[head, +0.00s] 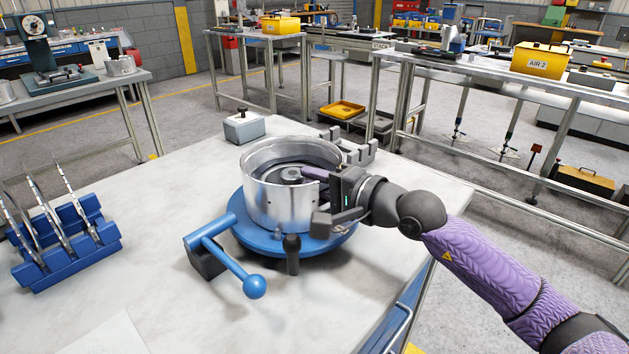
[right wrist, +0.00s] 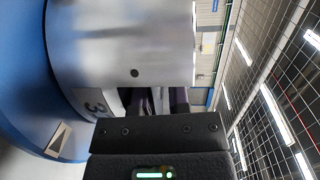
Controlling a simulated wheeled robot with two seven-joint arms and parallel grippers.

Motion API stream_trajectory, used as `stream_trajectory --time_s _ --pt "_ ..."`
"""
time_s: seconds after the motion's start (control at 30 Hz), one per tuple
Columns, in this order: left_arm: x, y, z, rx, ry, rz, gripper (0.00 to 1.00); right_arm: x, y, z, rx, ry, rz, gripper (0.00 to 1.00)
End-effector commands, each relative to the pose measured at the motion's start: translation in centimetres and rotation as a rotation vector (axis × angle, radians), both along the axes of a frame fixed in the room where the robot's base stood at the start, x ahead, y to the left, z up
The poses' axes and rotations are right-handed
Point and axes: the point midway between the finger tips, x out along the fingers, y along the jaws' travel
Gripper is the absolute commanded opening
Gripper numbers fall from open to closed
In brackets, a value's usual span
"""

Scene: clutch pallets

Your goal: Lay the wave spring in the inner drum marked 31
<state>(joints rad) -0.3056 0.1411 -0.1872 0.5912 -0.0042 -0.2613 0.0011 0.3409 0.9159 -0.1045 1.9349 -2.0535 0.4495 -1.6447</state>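A silver open-topped drum (head: 282,206) stands upright on a round blue base (head: 256,240). In the right wrist view the drum wall (right wrist: 130,45) fills the upper left. A tag on it shows a 3; the rest of the marking is hidden. My right gripper (head: 312,174) reaches in at the drum's right side, with purple fingers inside the rim. In the right wrist view two fingers (right wrist: 161,100) pass the drum's edge with a narrow gap between them; their tips are hidden. I cannot make out the wave spring for certain. My left gripper is not in view.
A blue rack (head: 68,255) with several upright thin metal rings stands at the left. A blue lever with a ball end (head: 254,286) sticks out in front of the drum. A grey box (head: 244,127) and a grey notched block (head: 352,148) are behind.

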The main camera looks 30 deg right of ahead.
Motion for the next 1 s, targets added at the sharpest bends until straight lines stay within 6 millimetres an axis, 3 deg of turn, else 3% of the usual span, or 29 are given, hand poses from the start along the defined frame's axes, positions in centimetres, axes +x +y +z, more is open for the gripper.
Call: stream_trajectory --time_s 0.43,0.87,1.0 --pt "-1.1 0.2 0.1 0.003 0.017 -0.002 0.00 0.0 0.1 -0.6 -0.002 0.017 0.002 0.45" --pt "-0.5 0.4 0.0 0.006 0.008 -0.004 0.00 -0.1 0.1 -0.7 -0.002 0.021 0.003 0.45" --pt "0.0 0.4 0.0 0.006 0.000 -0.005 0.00 -2.5 -1.1 -0.7 -0.007 0.026 0.001 0.45"
